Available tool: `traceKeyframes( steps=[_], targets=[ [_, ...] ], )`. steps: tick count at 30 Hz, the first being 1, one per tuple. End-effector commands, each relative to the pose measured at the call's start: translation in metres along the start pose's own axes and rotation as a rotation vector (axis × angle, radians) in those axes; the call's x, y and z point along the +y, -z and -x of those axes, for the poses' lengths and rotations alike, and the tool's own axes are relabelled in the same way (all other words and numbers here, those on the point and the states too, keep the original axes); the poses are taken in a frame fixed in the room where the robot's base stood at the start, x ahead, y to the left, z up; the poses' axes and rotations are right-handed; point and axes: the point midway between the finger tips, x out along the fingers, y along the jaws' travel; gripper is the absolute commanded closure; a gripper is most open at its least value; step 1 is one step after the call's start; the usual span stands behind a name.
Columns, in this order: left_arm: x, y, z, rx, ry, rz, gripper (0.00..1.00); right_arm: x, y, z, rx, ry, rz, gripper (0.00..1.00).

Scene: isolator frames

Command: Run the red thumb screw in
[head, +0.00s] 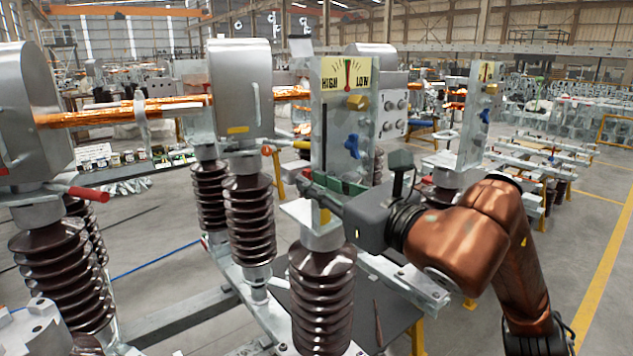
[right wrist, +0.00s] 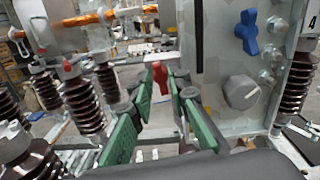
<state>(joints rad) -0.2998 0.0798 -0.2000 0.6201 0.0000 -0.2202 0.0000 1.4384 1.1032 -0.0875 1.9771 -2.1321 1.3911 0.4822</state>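The red thumb screw (right wrist: 160,77) stands beyond and between the fingertips of my right gripper in the right wrist view. The right gripper's green-padded fingers (right wrist: 160,92) are spread, with a visible gap on both sides of the screw. Whether a fingertip touches it I cannot tell. The screw's lower part and seat are unclear. My left gripper is not in view.
The panel carries a HIGH/LOW gauge (head: 347,75), a yellow knob (head: 358,103) and a blue knob (head: 352,146). A grey knob (right wrist: 240,92) sits close right of the fingers. Brown ribbed insulators (head: 320,290) stand around. A red handle (head: 88,193) is at left.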

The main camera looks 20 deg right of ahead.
Motion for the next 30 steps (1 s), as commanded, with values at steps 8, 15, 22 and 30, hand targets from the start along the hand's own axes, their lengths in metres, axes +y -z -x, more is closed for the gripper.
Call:
traceKeyframes(
  steps=[8,15,22,30],
  targets=[
    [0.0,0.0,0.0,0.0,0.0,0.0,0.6,0.0,-0.002,0.0,-0.005,0.0,0.0,0.71],
    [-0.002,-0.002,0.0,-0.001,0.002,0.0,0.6,-0.001,-0.003,0.007,-0.007,0.001,0.001,0.71],
    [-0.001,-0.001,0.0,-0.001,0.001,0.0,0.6,-0.001,-0.003,0.047,-0.008,0.004,0.003,0.71],
    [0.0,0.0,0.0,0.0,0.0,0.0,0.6,-0.001,-0.002,0.099,-0.006,0.003,0.002,0.71]
  ],
)
